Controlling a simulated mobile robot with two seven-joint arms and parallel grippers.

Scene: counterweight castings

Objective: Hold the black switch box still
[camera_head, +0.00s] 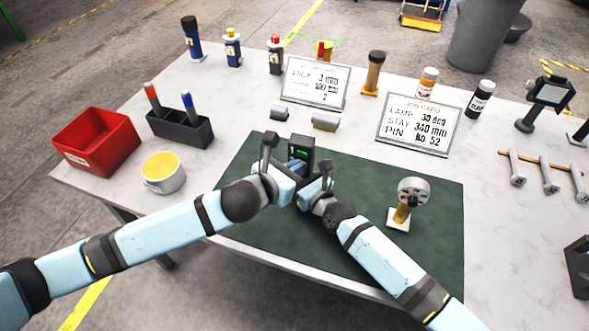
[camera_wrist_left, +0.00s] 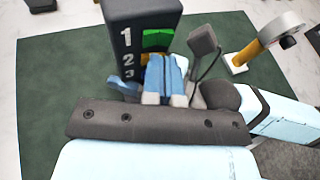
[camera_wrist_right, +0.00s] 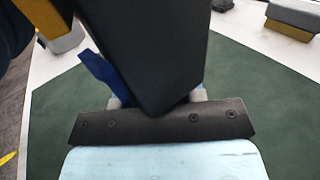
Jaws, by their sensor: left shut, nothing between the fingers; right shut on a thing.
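The black switch box (camera_head: 301,148) stands upright near the back edge of the green mat (camera_head: 255,215). My right gripper (camera_wrist_right: 157,100) is shut on the box, which fills much of the right wrist view and hides most of the fingers.
A lamp-like stand (camera_head: 402,214) is on the mat's right. Two small grey blocks (camera_head: 325,122) lie behind the box. Two cards (camera_head: 418,125) stand further back. A yellow-filled cup (camera_head: 164,176), a black pen holder (camera_head: 181,130) and a red bin (camera_head: 97,142) are at left.

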